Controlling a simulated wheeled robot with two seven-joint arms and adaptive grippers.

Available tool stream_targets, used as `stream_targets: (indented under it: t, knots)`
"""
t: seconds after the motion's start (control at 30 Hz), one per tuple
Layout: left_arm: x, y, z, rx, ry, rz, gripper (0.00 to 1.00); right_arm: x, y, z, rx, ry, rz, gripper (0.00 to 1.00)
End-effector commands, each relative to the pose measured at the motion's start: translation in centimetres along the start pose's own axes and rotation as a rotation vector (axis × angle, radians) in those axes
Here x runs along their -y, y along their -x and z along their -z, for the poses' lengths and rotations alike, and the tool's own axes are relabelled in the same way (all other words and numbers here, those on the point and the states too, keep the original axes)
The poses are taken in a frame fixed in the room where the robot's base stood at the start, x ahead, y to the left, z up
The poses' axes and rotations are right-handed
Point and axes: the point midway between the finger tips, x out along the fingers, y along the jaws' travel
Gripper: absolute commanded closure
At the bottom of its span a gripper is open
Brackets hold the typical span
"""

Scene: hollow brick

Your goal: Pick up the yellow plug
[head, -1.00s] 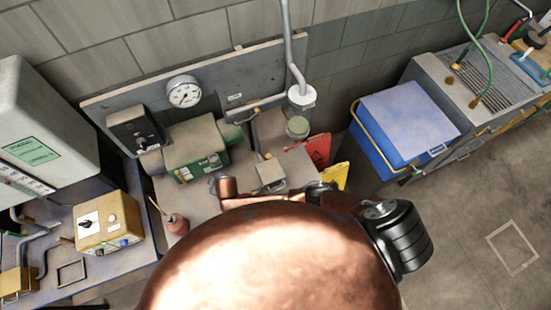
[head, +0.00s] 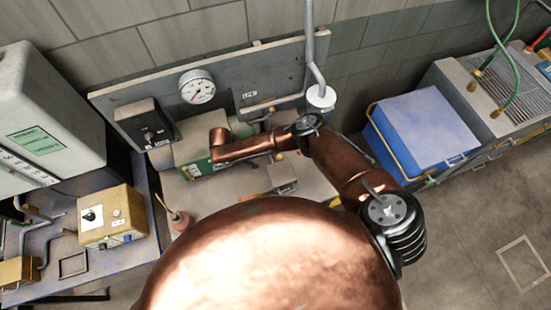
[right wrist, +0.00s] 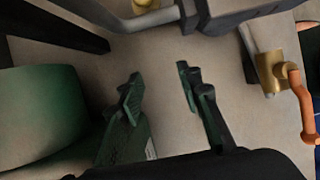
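I cannot single out the yellow plug with certainty. In the right wrist view, a brass-yellow fitting (right wrist: 268,72) with an orange handle sits at the right. Another small yellow piece (right wrist: 146,5) shows at the top edge, partly cut off. My right gripper (right wrist: 160,84) is open, with bare grey surface between its two dark fingers. Neither yellow piece is between the fingers. In the head view my copper right arm reaches over the workbench, and its fingers are hidden there. My left gripper is not in view.
A green machine (head: 195,157) stands on the bench (head: 215,203), and its green body is close to the left finger in the wrist view. A gauge (head: 197,86) and grey pipe (head: 310,45) are on the back panel. A blue box (head: 425,125) stands right, a yellow control box (head: 112,216) left.

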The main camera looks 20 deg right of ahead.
Motion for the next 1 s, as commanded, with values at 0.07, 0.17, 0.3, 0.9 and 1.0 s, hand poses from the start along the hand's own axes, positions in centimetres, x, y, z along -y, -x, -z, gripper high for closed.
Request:
stream_targets:
  t: [0.07,0.17,0.3,0.9,1.0]
  knots:
    - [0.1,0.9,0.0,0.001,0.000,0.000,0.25,-0.1,-0.4,-2.1,0.004,-0.007,0.002,0.67]
    - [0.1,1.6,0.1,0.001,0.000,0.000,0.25,0.0,-1.2,-4.0,0.003,-0.008,0.002,0.67]
    - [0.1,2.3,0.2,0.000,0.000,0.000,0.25,0.0,-2.4,-6.6,0.001,-0.008,0.001,0.67]
    - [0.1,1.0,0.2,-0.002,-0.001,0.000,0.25,0.0,-6.2,-9.7,-0.001,-0.003,-0.001,0.67]
    - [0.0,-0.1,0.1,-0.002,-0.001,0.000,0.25,-0.1,-7.6,-9.6,-0.001,-0.004,-0.001,0.67]
